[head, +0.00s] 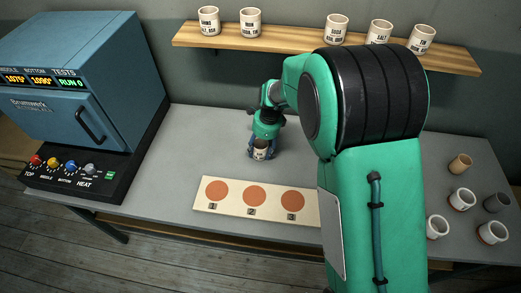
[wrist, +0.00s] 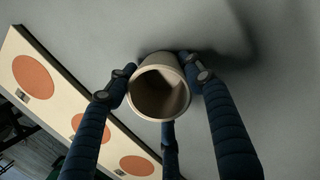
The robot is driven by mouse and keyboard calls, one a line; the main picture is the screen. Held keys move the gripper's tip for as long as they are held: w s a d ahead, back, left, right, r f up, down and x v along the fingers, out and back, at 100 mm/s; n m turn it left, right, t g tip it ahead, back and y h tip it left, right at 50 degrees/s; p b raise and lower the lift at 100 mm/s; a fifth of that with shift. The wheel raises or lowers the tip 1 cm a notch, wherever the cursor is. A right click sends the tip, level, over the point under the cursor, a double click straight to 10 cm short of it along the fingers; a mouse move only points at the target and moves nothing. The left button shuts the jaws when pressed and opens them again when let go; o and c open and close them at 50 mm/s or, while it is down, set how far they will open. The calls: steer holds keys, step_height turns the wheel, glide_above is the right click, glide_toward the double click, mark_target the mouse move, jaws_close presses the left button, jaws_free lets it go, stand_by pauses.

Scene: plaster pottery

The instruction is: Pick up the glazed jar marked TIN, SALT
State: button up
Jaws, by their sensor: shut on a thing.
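My gripper (head: 262,146) points down over the grey table, left of the middle, and its fingers are closed around a pale jar (head: 260,154). In the wrist view the jar (wrist: 160,70) shows its open, round mouth and looks empty inside. Blue padded fingers (wrist: 165,95) hold its sides. The jar has a dark label in the head view, too small to read for sure. I cannot tell whether its base touches the table or is slightly above it.
A wooden shelf (head: 300,46) behind bears several labelled jars. A cream board (head: 232,208) with three numbered orange discs lies in front of the gripper. A blue kiln (head: 75,75) with a control panel stands left. Several cups, among them a tan one (head: 459,164), stand right.

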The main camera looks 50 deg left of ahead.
mark_target(260, 143)
steer(key=shift+r, duration=0.15)
step_height(260, 143, up, 3)
steer(key=shift+r+p, duration=0.2)
steer(key=shift+p, duration=0.45)
steer(key=s+d, duration=0.2)
steer(key=d, duration=0.2)
steer(key=s+d+r+p, duration=0.1)
steer(key=s+d, duration=0.1)
steer(key=d, duration=0.3)
steer(key=s+d+p, duration=0.1)
steer(key=s+d, duration=0.2)
steer(key=d, duration=0.2)
steer(key=shift+d+r, duration=0.15)
steer(key=shift+d, duration=0.05)
